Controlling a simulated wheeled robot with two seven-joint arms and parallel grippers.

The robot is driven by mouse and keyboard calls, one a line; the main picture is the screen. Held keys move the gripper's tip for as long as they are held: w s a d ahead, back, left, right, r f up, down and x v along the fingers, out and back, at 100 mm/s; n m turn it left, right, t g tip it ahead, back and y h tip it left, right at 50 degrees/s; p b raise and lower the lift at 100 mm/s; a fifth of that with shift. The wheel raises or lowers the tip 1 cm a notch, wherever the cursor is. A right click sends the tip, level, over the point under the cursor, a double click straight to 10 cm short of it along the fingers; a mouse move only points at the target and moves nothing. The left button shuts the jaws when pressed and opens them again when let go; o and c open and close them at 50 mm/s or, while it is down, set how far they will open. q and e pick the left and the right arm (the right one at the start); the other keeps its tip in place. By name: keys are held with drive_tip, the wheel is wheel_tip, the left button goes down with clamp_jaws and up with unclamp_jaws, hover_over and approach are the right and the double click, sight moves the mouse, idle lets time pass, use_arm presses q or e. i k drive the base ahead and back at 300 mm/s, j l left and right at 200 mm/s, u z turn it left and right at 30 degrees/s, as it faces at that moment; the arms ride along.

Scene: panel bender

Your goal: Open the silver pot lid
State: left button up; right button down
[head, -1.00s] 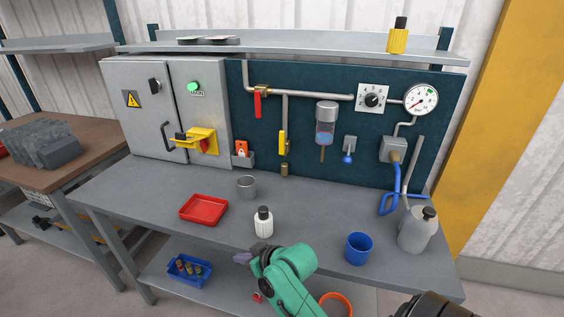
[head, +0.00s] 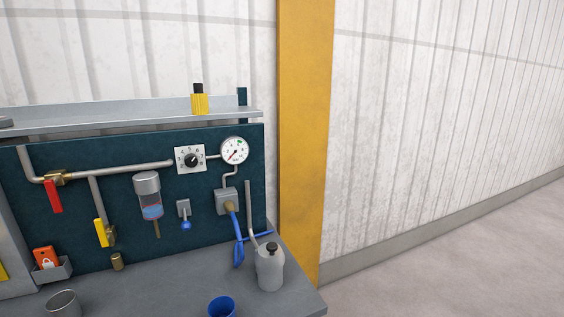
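A small silver pot (head: 62,304) stands on the grey bench at the lower left of the head view, cut off by the bottom edge. Its top looks like an open round rim, and I see no separate lid on it. A silver cylindrical cap (head: 147,182) tops a clear bowl with blue and red in it, mounted on the dark wall panel. I cannot tell whether this is the pot the task names. Neither of my grippers is in view.
A grey can (head: 270,270) with a spout and black cap stands at the bench's right end. A blue cup (head: 221,306) is left of it. A yellow post (head: 304,150) rises beyond the bench. Open floor (head: 470,260) lies to the right.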

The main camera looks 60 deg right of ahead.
sight(270, 256)
drive_tip(key=z, duration=1.25)
